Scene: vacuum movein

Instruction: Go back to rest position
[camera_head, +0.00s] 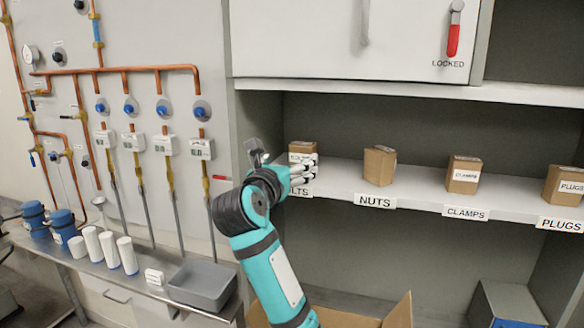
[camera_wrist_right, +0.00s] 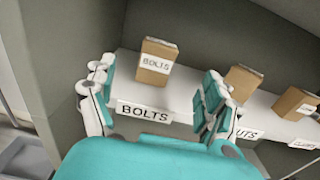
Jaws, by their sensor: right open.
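My right gripper (camera_head: 304,172) is at the left end of the shelf, in front of the bolts box (camera_head: 302,150). In the right wrist view the gripper (camera_wrist_right: 155,98) is open and empty, its fingers spread to either side. The bolts box (camera_wrist_right: 157,62) stands upright on the shelf beyond the fingertips, apart from them, behind the BOLTS label (camera_wrist_right: 144,111). In the head view the gripper partly covers the box and label. My left gripper is not in view.
The shelf (camera_head: 330,182) also carries a nuts box (camera_head: 379,166), a clamps box (camera_head: 463,175) and a plugs box (camera_head: 565,186). An open cardboard box (camera_head: 398,314) is below. A grey bin (camera_head: 202,285) and white cylinders (camera_head: 110,249) stand on the left bench.

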